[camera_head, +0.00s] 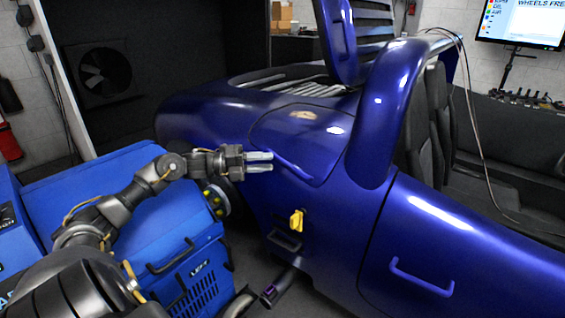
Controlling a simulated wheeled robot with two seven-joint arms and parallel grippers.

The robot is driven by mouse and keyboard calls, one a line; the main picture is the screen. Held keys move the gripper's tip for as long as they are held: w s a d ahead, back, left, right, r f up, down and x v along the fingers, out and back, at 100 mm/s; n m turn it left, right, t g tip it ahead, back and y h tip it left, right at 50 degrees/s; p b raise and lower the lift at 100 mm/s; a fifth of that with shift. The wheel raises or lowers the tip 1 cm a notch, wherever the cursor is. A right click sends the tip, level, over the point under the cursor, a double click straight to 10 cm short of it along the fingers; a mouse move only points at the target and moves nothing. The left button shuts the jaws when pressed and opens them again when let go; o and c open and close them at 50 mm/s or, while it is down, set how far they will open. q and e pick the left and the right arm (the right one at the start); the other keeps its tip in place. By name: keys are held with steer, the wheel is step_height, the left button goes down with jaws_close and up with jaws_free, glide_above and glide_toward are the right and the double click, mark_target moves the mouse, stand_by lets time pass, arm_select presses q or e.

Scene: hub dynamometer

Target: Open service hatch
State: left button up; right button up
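The service hatch (300,128) appears as a rounded, outlined panel on the blue car's rear side, and it looks closed. A blue bar handle (294,169) runs along its lower edge. My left gripper (272,162) reaches in from the left, with its fingertips at the upper left end of the handle. Its two pale fingers are parallel with a gap between them, and nothing shows held. I cannot tell whether they touch the handle. My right gripper is not in view.
A yellow knob (297,221) sits on the car side below the hatch, above a dark recessed slot (285,240). The blue dynamometer unit (150,215) stands at left, close under my arm. The car's door (460,255) has its own blue handle.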

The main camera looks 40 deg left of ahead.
mark_target(283, 161)
arm_select(q)
steer(key=shift+x, duration=2.95)
steer(key=shift+c, duration=0.4)
jaws_close()
